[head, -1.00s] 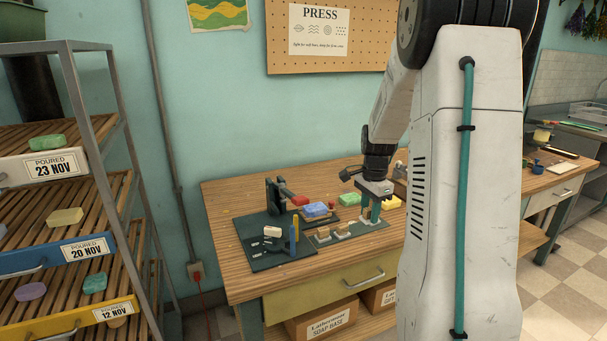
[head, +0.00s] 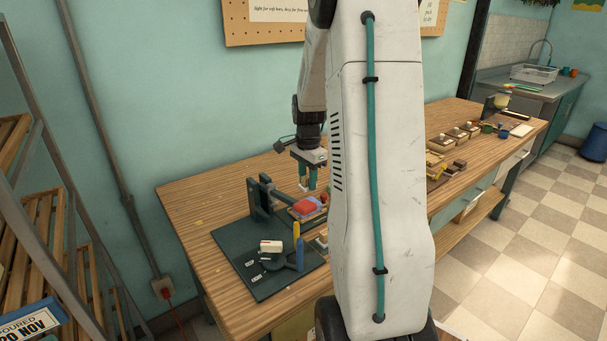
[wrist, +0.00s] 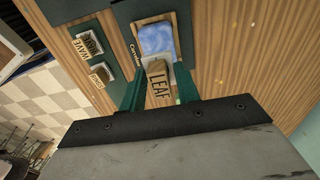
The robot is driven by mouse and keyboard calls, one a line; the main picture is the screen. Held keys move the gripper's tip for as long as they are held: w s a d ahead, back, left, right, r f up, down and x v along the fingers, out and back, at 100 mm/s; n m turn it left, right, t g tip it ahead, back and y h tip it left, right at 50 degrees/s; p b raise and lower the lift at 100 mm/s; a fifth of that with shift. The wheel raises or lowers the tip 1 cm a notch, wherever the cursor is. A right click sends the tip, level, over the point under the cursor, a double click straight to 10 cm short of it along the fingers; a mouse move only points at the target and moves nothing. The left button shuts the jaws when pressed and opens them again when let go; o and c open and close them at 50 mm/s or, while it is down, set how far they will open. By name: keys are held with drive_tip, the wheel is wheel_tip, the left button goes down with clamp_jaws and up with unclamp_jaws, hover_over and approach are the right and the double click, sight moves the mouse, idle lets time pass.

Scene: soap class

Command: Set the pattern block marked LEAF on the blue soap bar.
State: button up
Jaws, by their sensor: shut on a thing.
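My gripper (wrist: 167,90) is shut on the pattern block marked LEAF (wrist: 159,84), a wooden block with its lettering facing the wrist camera.
Two other blocks, one marked WAVE (wrist: 89,44) and a second (wrist: 102,73), sit on the dark green rack. The press (head: 262,200) stands on a dark board (head: 270,284) with a yellow post (head: 297,232). Bare tabletop lies left of the press.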

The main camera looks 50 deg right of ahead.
drive_tip(key=shift+f, duration=2.35)
drive_tip(key=shift+a+f, duration=0.1)
drive_tip(key=shift+f, duration=0.45)
idle(0.3)
drive_tip(key=o, duration=1.4)
drive_tip(key=shift+r, duration=0.1)
drive_tip(key=shift+r, duration=2.9)
